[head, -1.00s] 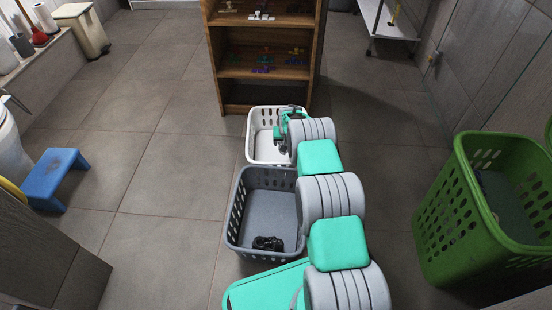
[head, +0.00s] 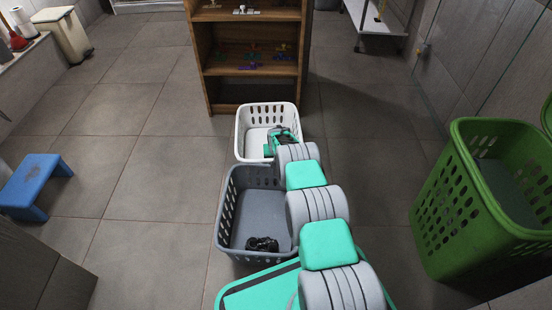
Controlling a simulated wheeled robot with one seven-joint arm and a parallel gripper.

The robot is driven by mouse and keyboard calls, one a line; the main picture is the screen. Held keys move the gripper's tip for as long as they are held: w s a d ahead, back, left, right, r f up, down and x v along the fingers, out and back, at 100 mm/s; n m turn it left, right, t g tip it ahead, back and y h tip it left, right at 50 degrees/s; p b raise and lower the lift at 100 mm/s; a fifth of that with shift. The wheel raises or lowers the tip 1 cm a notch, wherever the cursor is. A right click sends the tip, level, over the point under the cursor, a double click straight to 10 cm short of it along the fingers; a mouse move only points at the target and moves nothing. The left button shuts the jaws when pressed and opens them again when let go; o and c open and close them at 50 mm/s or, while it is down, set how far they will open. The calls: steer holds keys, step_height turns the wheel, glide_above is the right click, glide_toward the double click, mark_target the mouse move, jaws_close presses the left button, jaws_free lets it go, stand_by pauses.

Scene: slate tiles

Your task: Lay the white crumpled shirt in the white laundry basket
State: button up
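The white laundry basket (head: 243,140) stands on the floor in front of the wooden shelf. My arm reaches forward over the grey basket, and my gripper (head: 270,147) is at the right part of the white basket, over or inside its opening. The fingers are small and partly hidden by my arm, so I cannot tell whether they are open or shut. I cannot make out the white crumpled shirt; the visible basket floor looks bare white, and its right part is hidden behind my arm.
A grey basket (head: 228,205) holding a black crumpled item (head: 262,244) stands nearer me. A large green basket (head: 440,205) is at the right. A blue stool (head: 32,178) is at the left. The wooden shelf (head: 205,60) stands close behind the white basket.

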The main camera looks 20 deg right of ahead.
steer(key=shift+f, duration=0.15)
steer(key=shift+f, duration=0.4)
steer(key=o, duration=1.6)
steer(key=shift+s+f, duration=0.15)
steer(key=shift+c, duration=0.2)
steer(key=s+a+r+n+p, duration=0.1)
steer(key=s+a+r+p, duration=0.3)
steer(key=r, duration=0.9)
steer(key=s+a+r+g+p, duration=0.1)
steer(key=s+a+r, duration=0.35)
steer(key=r, duration=0.75)
steer(key=s+a+r+n+p, duration=0.15)
steer(key=s+r, duration=0.45)
steer(key=r, duration=0.7)
steer(key=s+a+r, duration=0.2)
steer(key=s+r, duration=0.1)
steer(key=s, duration=0.6)
steer(key=s+a+r+g+y, duration=0.1)
steer(key=s+a+r, duration=0.1)
steer(key=s, duration=0.7)
steer(key=s+a+r+n, duration=0.1)
steer(key=s+a+r, duration=0.2)
steer(key=s, duration=0.6)
steer(key=shift+s+r+g+y, duration=0.2)
steer(key=shift+r+g+y, duration=0.1)
steer(key=shift+r, duration=0.35)
